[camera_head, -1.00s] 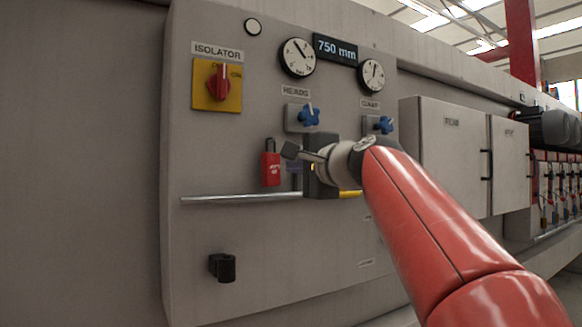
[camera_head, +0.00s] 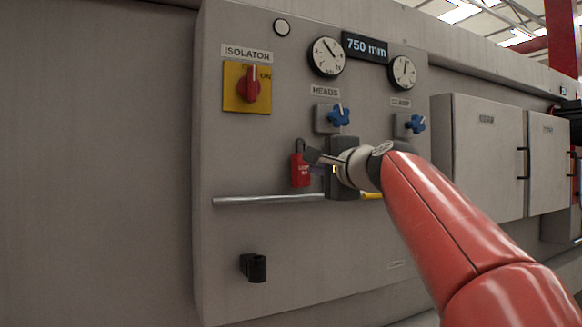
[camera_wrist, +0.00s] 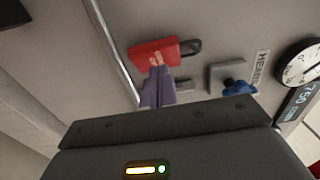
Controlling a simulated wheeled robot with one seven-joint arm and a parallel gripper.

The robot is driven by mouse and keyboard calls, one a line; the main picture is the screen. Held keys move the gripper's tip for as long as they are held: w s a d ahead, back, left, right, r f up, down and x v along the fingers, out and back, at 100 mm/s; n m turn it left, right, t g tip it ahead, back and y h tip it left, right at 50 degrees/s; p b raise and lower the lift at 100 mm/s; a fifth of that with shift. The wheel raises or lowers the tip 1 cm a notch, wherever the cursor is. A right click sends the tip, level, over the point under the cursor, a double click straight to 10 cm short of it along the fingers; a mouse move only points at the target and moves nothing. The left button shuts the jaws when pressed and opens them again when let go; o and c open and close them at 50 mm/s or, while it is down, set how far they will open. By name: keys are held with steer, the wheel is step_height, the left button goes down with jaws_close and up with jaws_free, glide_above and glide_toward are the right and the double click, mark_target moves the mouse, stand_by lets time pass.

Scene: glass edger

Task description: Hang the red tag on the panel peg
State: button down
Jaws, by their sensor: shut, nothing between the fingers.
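The red tag (camera_head: 300,172), shaped like a padlock with a dark loop on top, is upright against the grey panel (camera_head: 240,150), left of my gripper. It also shows in the wrist view (camera_wrist: 152,53), its loop to the right. My gripper (camera_head: 311,157) is shut and empty. In the wrist view its closed fingers (camera_wrist: 156,68) overlap the tag's near edge; I cannot tell whether they touch it. A peg behind the tag's loop cannot be made out.
A metal rail (camera_head: 270,199) runs across the panel below the tag. The blue HEADS knob (camera_head: 338,116) is above my gripper, and the red isolator switch (camera_head: 250,84) is at upper left. A black bracket (camera_head: 253,267) juts out lower down.

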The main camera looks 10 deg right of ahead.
steer(key=shift+p+x, duration=0.9)
steer(key=shift+x, duration=1.05)
steer(key=shift+b+v, duration=0.75)
steer(key=shift+v, duration=0.85)
stand_by(1.4)
steer(key=b, duration=0.3)
glide_toward(303, 167)
steer(key=shift+s, duration=1.55)
steer(key=shift+d, duration=0.45)
steer(key=shift+f, duration=0.1)
